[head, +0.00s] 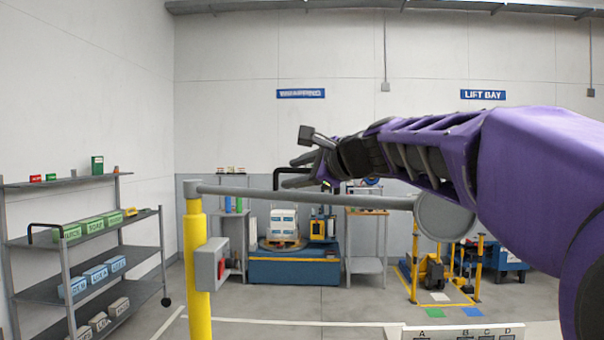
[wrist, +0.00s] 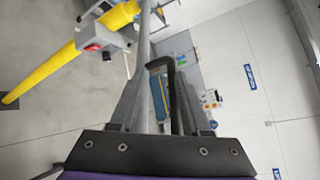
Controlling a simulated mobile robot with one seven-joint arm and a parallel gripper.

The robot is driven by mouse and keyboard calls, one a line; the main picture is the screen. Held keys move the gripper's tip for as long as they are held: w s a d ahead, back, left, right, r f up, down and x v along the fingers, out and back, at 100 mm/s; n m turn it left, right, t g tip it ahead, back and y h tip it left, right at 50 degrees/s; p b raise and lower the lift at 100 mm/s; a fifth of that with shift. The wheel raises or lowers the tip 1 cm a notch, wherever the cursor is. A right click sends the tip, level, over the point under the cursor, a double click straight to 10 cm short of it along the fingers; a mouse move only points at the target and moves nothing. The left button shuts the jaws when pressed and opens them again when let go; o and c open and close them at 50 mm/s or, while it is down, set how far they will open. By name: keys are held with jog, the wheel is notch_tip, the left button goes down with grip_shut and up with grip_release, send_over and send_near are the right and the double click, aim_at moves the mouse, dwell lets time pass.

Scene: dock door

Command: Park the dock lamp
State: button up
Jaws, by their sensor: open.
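The dock lamp has a yellow post (head: 196,262) at left, with a grey swing arm (head: 250,190) running right across the head view to a round grey lamp head (head: 446,218), partly hidden by my arm. A black bent handle (head: 276,179) rises above the swing arm. My gripper (head: 296,170) is open beside this handle, just above the swing arm. In the wrist view the handle (wrist: 176,90) shows around the space between the fingers of my gripper (wrist: 163,85). Whether it lies between them or beyond them I cannot tell. The yellow post (wrist: 65,68) is at upper left there.
A grey box with a red button (head: 212,264) is mounted on the post. A shelf cart (head: 110,262) with bins stands at left. A blue wrapping machine (head: 294,270) with a load stands behind. A lettered board (head: 455,333) is at the bottom edge. Open floor lies between.

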grip_shut()
dwell(0.9)
grip_release()
dwell(0.4)
